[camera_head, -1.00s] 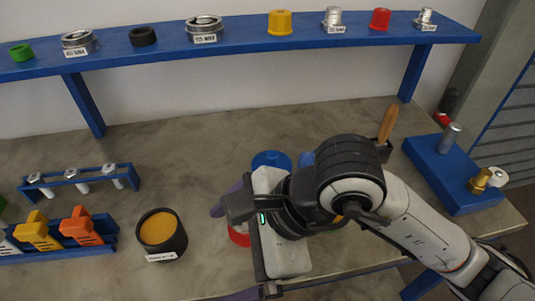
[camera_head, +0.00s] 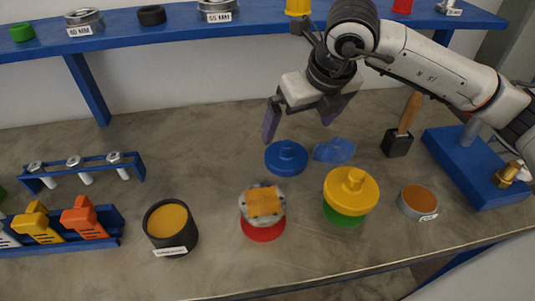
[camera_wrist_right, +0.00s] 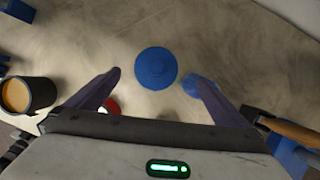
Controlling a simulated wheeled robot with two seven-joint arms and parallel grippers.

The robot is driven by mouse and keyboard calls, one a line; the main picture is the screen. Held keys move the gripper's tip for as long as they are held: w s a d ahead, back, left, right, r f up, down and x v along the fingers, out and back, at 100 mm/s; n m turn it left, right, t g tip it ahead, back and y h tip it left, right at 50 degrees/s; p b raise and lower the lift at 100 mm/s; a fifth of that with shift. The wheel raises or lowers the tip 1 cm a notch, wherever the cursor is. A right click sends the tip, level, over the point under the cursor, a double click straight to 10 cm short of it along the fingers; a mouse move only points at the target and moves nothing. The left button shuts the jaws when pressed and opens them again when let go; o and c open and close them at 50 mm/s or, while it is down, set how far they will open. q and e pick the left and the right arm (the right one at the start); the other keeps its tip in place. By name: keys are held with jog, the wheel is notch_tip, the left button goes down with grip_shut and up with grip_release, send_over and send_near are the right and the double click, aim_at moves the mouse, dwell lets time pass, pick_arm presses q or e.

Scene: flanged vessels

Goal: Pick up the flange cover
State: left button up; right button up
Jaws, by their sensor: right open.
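A round blue flange cover (camera_head: 286,157) with a raised centre knob lies flat on the table. It also shows in the right wrist view (camera_wrist_right: 156,68). A yellow flange cover (camera_head: 351,188) sits on the green vessel (camera_head: 344,219). My right gripper (camera_head: 299,127) is open and empty, its two purple fingers apart and pointing down, above and behind the blue cover. In the wrist view the blue cover appears between the fingertips (camera_wrist_right: 158,78), with no contact visible. My left gripper is out of view.
A red-based vessel (camera_head: 263,229) with an orange-brown top stands in front of the blue cover. A crumpled-looking blue piece (camera_head: 334,150) lies just right of it. Nearby are a black cup (camera_head: 169,226), a grey tin (camera_head: 418,201) and a brush (camera_head: 398,141). A blue shelf (camera_head: 150,35) runs behind.

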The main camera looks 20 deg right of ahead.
aim_at(288, 144)
jog(key=x, duration=0.3)
jog(key=shift+w+f, duration=0.15)
jog(key=shift+f, duration=0.2)
jog(key=shift+w+a+f+p, duration=0.2)
jog(key=shift+f+p, duration=0.15)
jog(key=shift+f, duration=0.2)
jog(key=p+x, duration=0.1)
jog(key=x, duration=0.2)
jog(key=shift+w+a+f, duration=0.1)
jog(key=shift+a+f, duration=0.05)
jog(key=shift+f, duration=0.2)
jog(key=shift+w+f, duration=0.15)
jog(key=shift+f, duration=0.25)
jog(key=c, duration=1.1)
